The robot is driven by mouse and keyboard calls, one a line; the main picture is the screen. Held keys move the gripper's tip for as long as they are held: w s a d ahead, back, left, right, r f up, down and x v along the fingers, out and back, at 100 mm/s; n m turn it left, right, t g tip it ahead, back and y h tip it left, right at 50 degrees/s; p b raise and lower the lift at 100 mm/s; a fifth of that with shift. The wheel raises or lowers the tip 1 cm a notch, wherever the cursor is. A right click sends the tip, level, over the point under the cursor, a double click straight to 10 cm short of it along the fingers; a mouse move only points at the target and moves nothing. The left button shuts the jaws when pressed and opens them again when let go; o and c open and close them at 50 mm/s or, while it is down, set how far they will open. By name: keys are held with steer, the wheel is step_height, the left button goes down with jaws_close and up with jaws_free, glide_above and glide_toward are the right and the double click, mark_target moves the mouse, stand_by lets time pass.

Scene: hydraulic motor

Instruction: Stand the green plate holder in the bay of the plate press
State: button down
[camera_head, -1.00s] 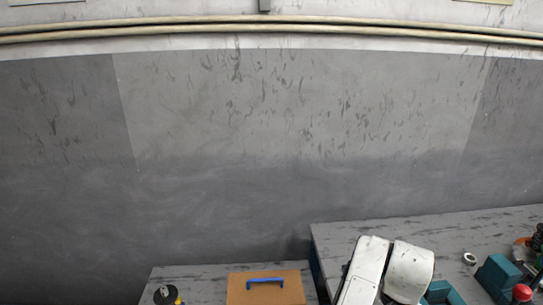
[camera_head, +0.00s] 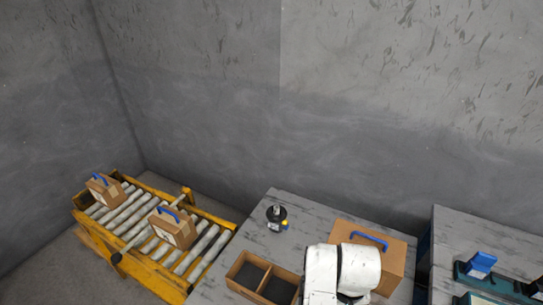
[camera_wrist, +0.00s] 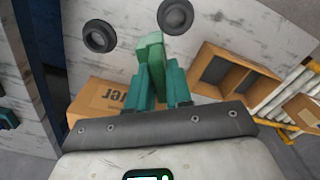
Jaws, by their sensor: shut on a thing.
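In the wrist view my gripper (camera_wrist: 160,85) has its teal fingers shut on the green plate holder (camera_wrist: 151,48). The holder's upper part sticks out past the fingertips, and its lower part is hidden between them. It is held in the air over the bench. In the head view my white arm hides the gripper and the holder. I cannot make out the plate press for sure. A teal fixture with a blue block (camera_head: 482,264) stands on the right bench in the head view, partly cut off by the frame edge.
A carton with a blue handle (camera_head: 385,250) and a wooden box with two compartments (camera_head: 243,285) flank my arm. A black round part (camera_head: 276,214) stands behind on the left bench (camera_head: 310,215). A yellow roller conveyor (camera_head: 150,235) with two cartons is at left.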

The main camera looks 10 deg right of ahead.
steer(key=shift+w+a+f+n, duration=0.3)
steer(key=shift+w+a+n, duration=0.3)
steer(key=shift+a, duration=0.25)
steer(key=shift+w+a+f+n, duration=0.3)
steer(key=shift+w+a+n, duration=0.1)
steer(key=shift+w+a, duration=0.4)
steer(key=shift+s+a, duration=0.1)
steer(key=shift+s, duration=0.05)
